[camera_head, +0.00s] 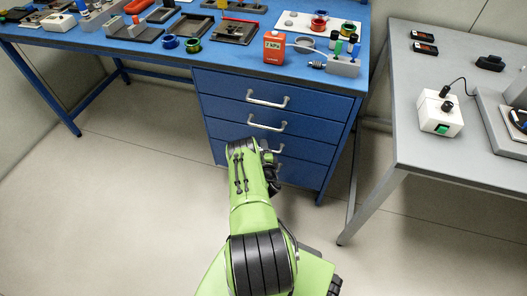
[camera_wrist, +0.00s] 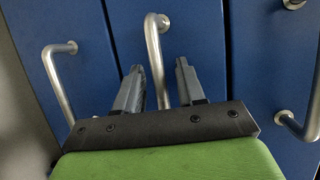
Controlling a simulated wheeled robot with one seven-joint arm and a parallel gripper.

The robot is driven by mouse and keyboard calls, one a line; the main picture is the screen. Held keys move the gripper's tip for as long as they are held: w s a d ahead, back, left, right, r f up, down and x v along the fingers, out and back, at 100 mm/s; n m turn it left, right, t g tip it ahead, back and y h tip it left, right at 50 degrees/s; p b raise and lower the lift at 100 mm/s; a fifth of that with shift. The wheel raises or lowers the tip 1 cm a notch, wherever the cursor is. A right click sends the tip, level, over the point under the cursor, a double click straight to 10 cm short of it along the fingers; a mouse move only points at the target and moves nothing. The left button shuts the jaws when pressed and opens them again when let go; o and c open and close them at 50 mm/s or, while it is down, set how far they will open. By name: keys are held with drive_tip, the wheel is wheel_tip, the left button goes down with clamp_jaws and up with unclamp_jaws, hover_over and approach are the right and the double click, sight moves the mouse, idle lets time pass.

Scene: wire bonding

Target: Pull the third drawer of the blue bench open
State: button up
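The blue bench (camera_head: 250,70) has a stack of drawers with metal handles, all looking shut. The third drawer (camera_head: 312,153) is partly covered by my green arm in the head view. In the wrist view, turned sideways, its blue front (camera_wrist: 190,30) is the middle panel, with a bent metal handle (camera_wrist: 153,45). My gripper (camera_wrist: 160,78) is open, with one finger on each side of that handle. The handle's bar runs between the fingers, and I cannot tell whether either touches it.
Neighbouring drawer handles stand on either side in the wrist view, one at left (camera_wrist: 58,82) and one at right (camera_wrist: 300,126). A grey table (camera_head: 410,130) stands to the right of the bench. The floor (camera_head: 130,170) at left is clear.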

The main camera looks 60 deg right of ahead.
clamp_jaws()
idle(0.3)
